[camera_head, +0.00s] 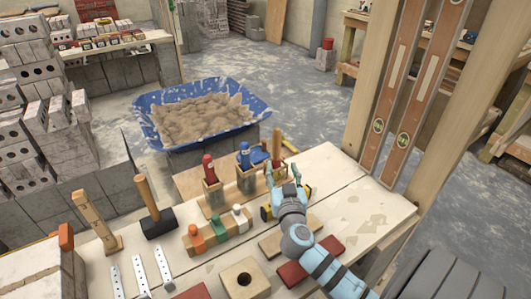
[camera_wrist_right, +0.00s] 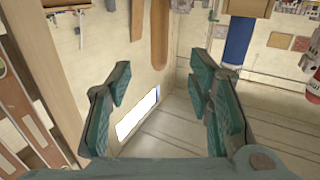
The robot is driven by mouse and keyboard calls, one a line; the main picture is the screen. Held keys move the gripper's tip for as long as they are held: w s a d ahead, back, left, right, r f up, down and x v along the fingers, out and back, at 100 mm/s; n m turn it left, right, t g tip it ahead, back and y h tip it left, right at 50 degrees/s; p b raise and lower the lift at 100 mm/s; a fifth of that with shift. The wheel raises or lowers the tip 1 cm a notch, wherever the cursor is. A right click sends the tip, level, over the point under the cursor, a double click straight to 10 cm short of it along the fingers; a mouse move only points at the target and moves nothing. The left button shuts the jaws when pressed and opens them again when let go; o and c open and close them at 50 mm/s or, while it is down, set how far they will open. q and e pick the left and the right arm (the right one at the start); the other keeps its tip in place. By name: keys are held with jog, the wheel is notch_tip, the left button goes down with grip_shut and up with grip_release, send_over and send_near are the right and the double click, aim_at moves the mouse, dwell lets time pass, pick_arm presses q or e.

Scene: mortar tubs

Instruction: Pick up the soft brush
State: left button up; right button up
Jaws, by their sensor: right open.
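A pale wooden handle (camera_head: 277,145) stands up at the far end of a row of wooden holders; it may be the soft brush, but I see no bristles. My right gripper (camera_head: 280,177) is open and empty, just in front of this handle in the head view. In the right wrist view, the open teal fingers (camera_wrist_right: 160,78) have a rounded wooden handle (camera_wrist_right: 160,35) above the gap between them, apart from both. A blue handle (camera_wrist_right: 238,42) shows to its right. My left gripper is not in view.
A red-topped tool (camera_head: 208,168) and a blue-topped tool (camera_head: 244,155) stand in neighbouring holders. A blue mortar tub (camera_head: 150,103) is behind. Long levels (camera_head: 407,100) stand at right.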

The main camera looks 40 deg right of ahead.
aim_at(277, 145)
jog(key=b+x, duration=0.1)
jog(key=x, duration=0.6)
jog(key=shift+d+r, duration=0.2)
jog(key=x, duration=0.2)
jog(key=b+x, duration=0.1)
jog(key=x, duration=0.3)
jog(key=shift+w+f, duration=0.25)
jog(key=shift+f, duration=0.05)
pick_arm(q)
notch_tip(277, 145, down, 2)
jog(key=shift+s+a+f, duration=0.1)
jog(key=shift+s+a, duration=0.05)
pick_arm(e)
grip_shut()
